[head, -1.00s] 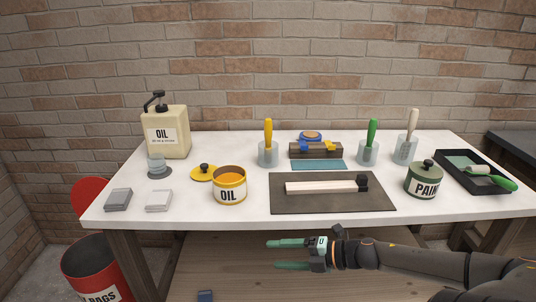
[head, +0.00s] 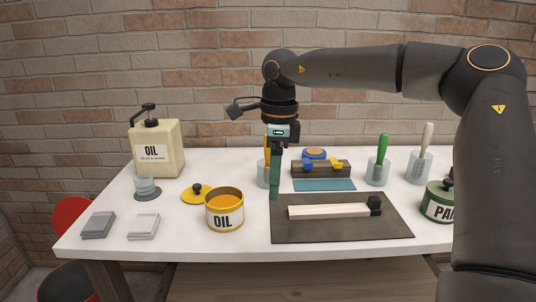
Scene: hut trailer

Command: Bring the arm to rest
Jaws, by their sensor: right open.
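My right gripper (head: 275,192) points straight down in the head view, its green fingers seen edge-on. It is open with nothing visible between the fingers. Its fingertips are in front of the jar with the yellow-handled brush (head: 263,175), partly hiding it, and near the left end of the dark mat (head: 340,231). I cannot tell the exact height of the tips above the table. My right arm comes in from the right and bends over the tabletop. My left gripper is not in view.
On the white table (head: 190,236) stand an open oil tin (head: 224,212), an oil pump bottle (head: 156,148), a wooden strip with a black end (head: 330,211), jars with green (head: 378,172) and white (head: 421,165) handled brushes, and a paint tin (head: 437,203). My arm hides the table's right end.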

